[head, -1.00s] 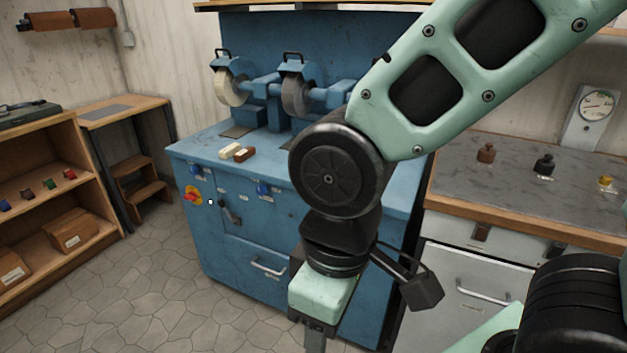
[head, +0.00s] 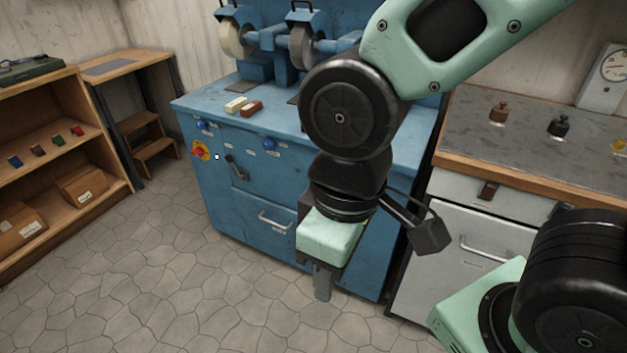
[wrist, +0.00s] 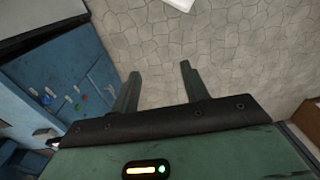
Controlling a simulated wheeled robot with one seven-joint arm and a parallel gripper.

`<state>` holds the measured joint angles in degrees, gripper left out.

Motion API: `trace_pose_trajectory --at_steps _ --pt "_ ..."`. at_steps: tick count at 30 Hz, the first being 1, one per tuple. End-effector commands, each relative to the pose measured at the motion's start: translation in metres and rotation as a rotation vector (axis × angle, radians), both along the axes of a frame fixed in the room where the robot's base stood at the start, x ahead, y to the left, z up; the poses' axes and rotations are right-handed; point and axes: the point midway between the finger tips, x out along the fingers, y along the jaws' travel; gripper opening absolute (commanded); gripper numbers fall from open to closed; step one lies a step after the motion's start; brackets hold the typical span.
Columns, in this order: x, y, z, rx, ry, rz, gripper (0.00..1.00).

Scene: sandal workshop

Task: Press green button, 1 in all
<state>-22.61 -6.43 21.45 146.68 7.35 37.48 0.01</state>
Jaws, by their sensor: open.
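The blue grinding machine (head: 230,205) stands ahead of me, its front panel partly covered by my arm in the head view. In the wrist view the panel lies at the left, with a small green spot (wrist: 77,106) that may be the green button, beside a red spot (wrist: 84,97). No green button can be made out in the head view. My gripper (wrist: 160,70) is open and empty, its two fingers apart over the floor. In the head view my gripper (head: 322,282) points down in front of the machine, apart from the panel.
A red-and-yellow switch (head: 200,149) and blue knobs sit on the machine's front. A wooden shelf (head: 97,135) stands at left. A grey-topped counter (head: 465,115) with small weights and a dial scale (head: 604,80) is at right. The stone floor (head: 180,275) is clear.

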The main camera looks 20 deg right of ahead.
Motion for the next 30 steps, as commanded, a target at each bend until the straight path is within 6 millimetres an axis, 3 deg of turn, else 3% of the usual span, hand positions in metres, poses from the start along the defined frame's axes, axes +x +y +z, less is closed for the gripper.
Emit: trace_pose_trajectory --at_steps 1,4,5,30 --pt "0.0000 0.0000 0.0000 0.000 0.000 0.000 0.30" --pt "0.0000 0.0000 0.0000 0.000 0.000 0.000 0.02" --pt "0.0000 0.0000 0.0000 0.000 0.000 0.000 0.00" --pt "0.0000 0.0000 0.0000 0.000 0.000 0.000 0.00"
